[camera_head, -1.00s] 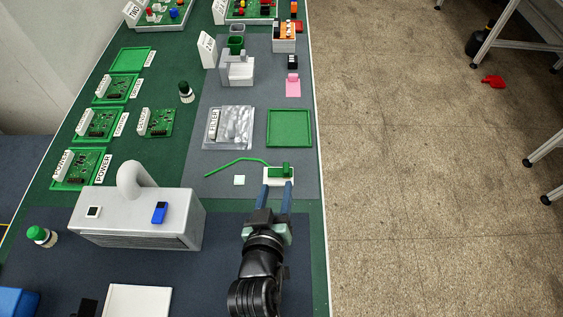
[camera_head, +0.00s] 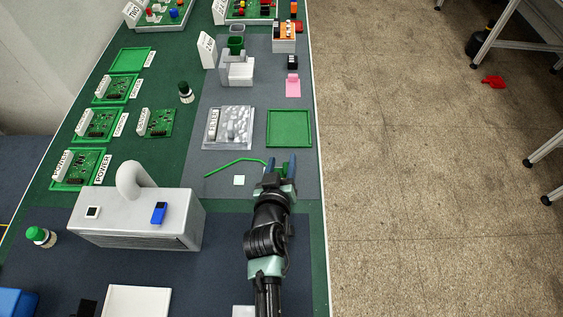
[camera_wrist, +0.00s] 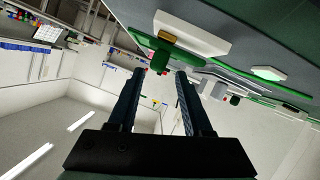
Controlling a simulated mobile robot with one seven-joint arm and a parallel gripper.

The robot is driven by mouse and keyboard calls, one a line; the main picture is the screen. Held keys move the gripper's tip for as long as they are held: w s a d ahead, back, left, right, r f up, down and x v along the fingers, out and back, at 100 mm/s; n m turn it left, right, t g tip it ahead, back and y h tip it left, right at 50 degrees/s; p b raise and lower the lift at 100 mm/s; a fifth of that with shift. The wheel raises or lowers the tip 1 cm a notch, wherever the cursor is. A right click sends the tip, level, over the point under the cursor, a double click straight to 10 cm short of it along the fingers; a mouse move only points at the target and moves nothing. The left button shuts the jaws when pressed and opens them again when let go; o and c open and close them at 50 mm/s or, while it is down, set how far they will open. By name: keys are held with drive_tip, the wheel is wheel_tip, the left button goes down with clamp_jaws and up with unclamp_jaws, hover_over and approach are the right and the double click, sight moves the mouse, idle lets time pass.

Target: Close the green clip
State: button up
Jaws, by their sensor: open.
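The green clip (camera_wrist: 158,52) sits on a white base (camera_wrist: 190,34), both near the top of the wrist view. The clip lies just beyond my fingertips, around the gap between them. I cannot tell whether they touch it. In the head view my gripper (camera_head: 281,164) covers most of the white base, and a bit of green shows between the fingers. My gripper is open, with two dark blue fingers apart and nothing held; it also shows in the wrist view (camera_wrist: 160,74).
A small pale square (camera_head: 239,180) lies left of my gripper. A silver patterned piece (camera_head: 228,127) and a green tray (camera_head: 289,128) lie beyond it. A grey machine with a pipe (camera_head: 138,218) stands to the left. The table's right edge is close.

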clamp_jaws()
